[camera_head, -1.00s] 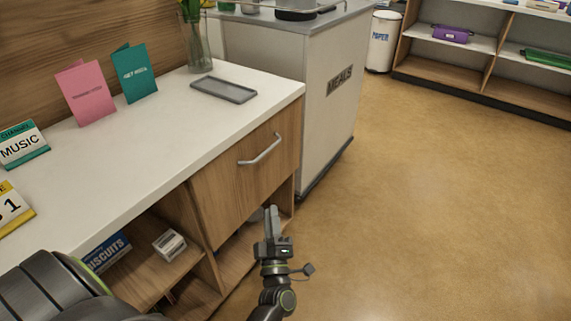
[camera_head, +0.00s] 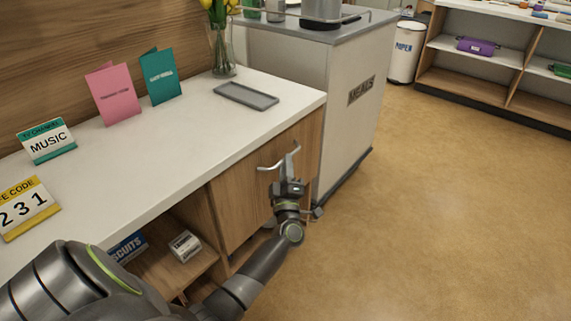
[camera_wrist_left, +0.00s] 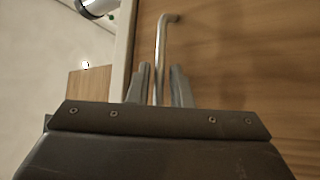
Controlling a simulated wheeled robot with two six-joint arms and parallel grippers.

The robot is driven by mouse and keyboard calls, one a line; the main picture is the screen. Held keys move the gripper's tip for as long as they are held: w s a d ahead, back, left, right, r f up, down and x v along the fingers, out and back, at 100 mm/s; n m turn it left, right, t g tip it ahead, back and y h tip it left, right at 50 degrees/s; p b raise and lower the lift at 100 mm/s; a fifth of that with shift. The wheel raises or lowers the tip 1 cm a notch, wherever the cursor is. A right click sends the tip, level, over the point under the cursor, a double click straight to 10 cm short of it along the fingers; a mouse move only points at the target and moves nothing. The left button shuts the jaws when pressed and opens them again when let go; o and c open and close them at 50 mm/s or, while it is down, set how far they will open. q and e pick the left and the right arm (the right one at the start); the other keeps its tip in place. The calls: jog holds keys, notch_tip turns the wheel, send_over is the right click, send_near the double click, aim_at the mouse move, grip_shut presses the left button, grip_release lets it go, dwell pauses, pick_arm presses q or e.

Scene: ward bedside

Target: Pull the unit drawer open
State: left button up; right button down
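The unit drawer (camera_head: 236,205) has a wooden front under the white counter and looks shut. Its silver bar handle (camera_head: 268,167) runs across the upper front; in the left wrist view the handle (camera_wrist_left: 162,50) stands upright in the picture. My left gripper (camera_head: 289,163) is at the handle. In the left wrist view my left gripper (camera_wrist_left: 159,82) has one finger on each side of the bar, with slim gaps, so it looks open around it. The lower end of the bar is hidden behind the gripper body. My right gripper is out of view.
The white counter (camera_head: 170,160) holds a grey tray (camera_head: 246,96), cards, signs and a flower vase. A meals trolley (camera_head: 345,125) stands close to the drawer's right. Open shelving with boxes lies left of the drawer. The floor (camera_head: 440,220) at right is clear.

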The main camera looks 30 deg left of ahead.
pick_arm(q)
jog(key=shift+w+a+r, duration=0.15)
jog(key=shift+w+a, duration=0.05)
jog(key=shift+w, duration=0.1)
jog(key=shift+c, duration=0.3)
grip_shut()
